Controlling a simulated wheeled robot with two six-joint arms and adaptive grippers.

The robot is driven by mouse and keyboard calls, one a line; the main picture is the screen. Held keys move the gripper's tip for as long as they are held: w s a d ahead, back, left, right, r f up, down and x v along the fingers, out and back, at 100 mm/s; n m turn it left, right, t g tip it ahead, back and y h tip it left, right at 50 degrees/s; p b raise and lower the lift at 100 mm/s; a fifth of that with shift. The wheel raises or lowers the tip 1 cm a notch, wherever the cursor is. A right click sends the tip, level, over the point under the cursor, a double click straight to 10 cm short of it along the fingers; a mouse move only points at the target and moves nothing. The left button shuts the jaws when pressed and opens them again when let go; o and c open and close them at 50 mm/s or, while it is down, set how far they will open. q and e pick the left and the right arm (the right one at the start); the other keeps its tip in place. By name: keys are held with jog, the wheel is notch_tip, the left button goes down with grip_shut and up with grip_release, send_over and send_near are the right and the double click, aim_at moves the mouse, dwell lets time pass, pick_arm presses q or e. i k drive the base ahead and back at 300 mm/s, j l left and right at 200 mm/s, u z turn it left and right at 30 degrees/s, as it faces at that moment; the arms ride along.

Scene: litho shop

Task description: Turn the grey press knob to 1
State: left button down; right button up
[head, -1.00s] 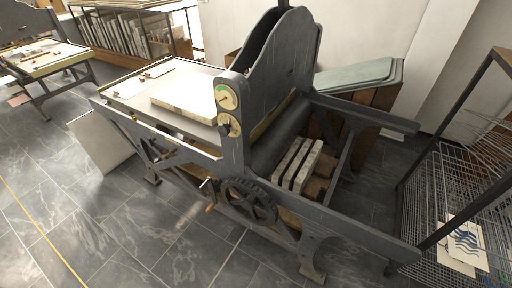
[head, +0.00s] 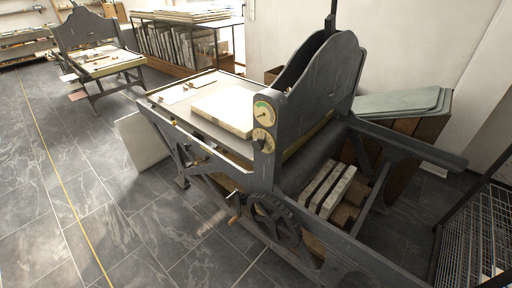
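The grey press (head: 318,85) stands in the middle of the head view. On its near upright post are two round cream dials, one above the other. The upper dial (head: 263,109) has a green arc and a thin needle. The lower dial (head: 263,141) carries a small dark grey knob (head: 261,135) at its centre. Its numbers and the knob's setting are too small to read. Neither of my grippers is in view, and nothing touches the knob.
A dark handwheel (head: 275,222) with a crank handle (head: 234,219) sticks out below the dials. A wire rack (head: 470,240) stands at the right. The tiled floor (head: 150,235) at front left is clear. A second press (head: 92,45) stands far left.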

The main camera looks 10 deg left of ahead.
aim_at(258, 145)
jog(key=i+j+z, duration=0.1)
jog(key=j, duration=0.5)
jog(key=i+j+z, duration=0.1)
jog(key=j, duration=0.55)
jog(key=i+j+z, duration=0.1)
jog(key=j, duration=0.55)
jog(key=i+j+z, duration=0.1)
jog(key=j, duration=0.6)
jog(key=i+l, duration=0.05)
jog(key=i, duration=0.05)
